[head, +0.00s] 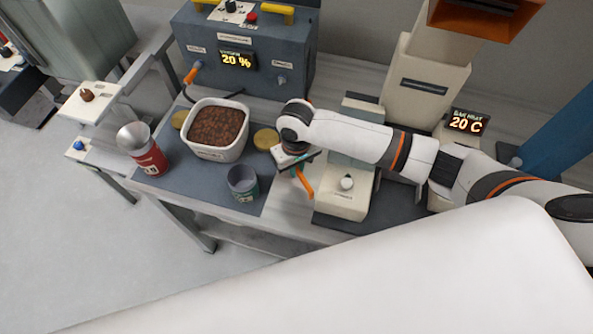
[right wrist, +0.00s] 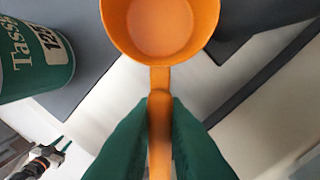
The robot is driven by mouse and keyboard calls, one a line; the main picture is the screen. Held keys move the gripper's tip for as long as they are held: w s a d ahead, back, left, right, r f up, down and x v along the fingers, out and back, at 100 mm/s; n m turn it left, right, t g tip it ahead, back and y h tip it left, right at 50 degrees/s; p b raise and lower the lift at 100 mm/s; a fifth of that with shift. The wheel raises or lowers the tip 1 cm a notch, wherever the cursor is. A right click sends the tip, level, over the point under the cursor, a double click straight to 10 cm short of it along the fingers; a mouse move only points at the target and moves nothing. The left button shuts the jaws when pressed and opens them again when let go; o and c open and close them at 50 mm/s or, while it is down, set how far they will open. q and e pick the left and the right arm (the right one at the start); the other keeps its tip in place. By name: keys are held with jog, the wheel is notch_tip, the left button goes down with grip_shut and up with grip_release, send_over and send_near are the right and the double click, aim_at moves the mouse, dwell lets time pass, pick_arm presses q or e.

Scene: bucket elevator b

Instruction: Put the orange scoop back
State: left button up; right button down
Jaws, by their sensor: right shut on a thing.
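My right gripper (head: 296,160) is over the bench, between the white tub and the cream machine. Its green fingers (right wrist: 160,130) are shut on the handle of the orange scoop (right wrist: 160,25). The scoop's bowl faces the right wrist camera and looks empty. In the head view only a bit of the orange scoop (head: 304,182) shows below the gripper. My left gripper is not in the head view; a small gripper, seemingly my left, shows at the lower left of the right wrist view (right wrist: 56,146), too small to judge.
A white tub (head: 212,154) holds brown granules. A green can (head: 243,183) also shows in the right wrist view (right wrist: 45,55). A red can (head: 149,158) has a funnel above it. A cream machine (head: 343,198) stands right of the gripper. A blue-grey control box (head: 250,62) is behind.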

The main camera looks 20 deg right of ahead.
jog(key=f, duration=0.2)
jog(key=shift+w+d+f, duration=0.1)
jog(key=shift+w+f, duration=0.1)
jog(key=shift+f, duration=0.5)
jog(key=shift+s, duration=0.1)
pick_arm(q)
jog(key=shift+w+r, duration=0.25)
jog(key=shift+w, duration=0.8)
pick_arm(e)
jog(key=shift+f, duration=0.1)
jog(key=shift+f, duration=0.15)
jog(key=c, duration=1.5)
grip_release()
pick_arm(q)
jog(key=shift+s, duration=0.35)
pick_arm(e)
jog(key=shift+o, duration=0.2)
